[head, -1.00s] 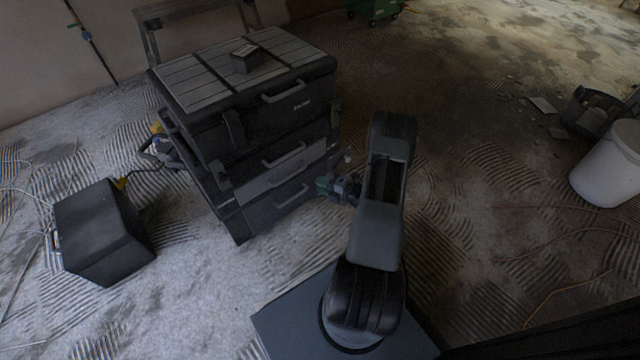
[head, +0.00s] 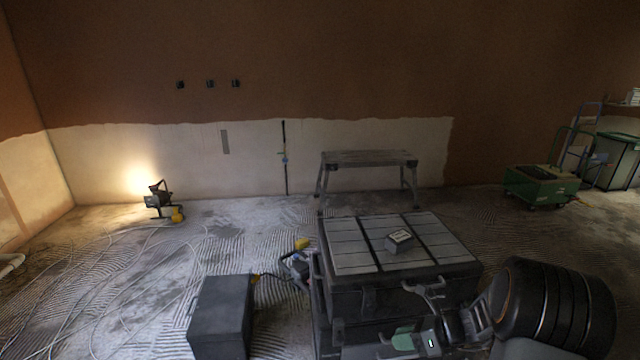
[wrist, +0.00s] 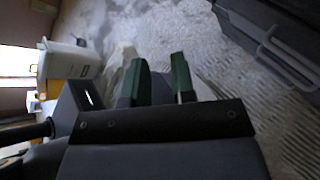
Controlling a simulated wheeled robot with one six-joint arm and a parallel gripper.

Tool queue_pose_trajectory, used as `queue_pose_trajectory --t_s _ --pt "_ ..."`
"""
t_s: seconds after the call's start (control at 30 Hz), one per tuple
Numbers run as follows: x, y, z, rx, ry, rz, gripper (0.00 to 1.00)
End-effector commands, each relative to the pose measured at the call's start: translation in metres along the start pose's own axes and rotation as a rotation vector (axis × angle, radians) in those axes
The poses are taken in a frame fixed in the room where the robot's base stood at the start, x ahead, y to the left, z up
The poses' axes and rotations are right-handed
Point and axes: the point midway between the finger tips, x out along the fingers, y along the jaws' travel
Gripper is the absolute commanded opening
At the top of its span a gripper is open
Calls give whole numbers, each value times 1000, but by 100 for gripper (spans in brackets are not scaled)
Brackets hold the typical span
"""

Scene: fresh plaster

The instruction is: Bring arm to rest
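My gripper shows in the wrist view (wrist: 157,78) as two green fingers standing apart, with floor visible between them and nothing held. In the head view my gripper (head: 390,343) is at the bottom, pointing left, close in front of the stacked dark tool boxes (head: 350,300). I cannot tell if it touches them. My arm (head: 555,305) lies at the lower right and partly hides the stack's front. In the wrist view the dark stack (wrist: 275,45) is at the upper right.
A small grey box (head: 399,241) sits on the stack. A dark case (head: 222,315) stands on the floor at its left. A work platform (head: 368,158) is behind it, a lit lamp (head: 158,197) at far left, a green cart (head: 541,184) at right. Cables cross the left floor.

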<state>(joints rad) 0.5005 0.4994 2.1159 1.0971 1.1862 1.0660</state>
Motion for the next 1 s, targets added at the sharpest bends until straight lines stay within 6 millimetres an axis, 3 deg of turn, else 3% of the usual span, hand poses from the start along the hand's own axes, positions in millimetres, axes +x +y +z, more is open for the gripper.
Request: queue_pose_trajectory --t_s 0.03,0.1,0.3,0.4,0.5,0.7,0.83,1.0 --pt "-20 38 39 -185 89 17 24" --pt "-36 77 64 -452 217 50 24" --pt "-89 171 120 -1201 559 173 24" --pt "-117 205 142 -1531 712 242 24" --pt "-141 230 159 -1805 847 309 24" --pt "-173 259 182 -2163 1044 413 24" --pt "-182 266 188 -2269 1110 448 24" --pt "-183 267 189 -2277 1116 452 24"
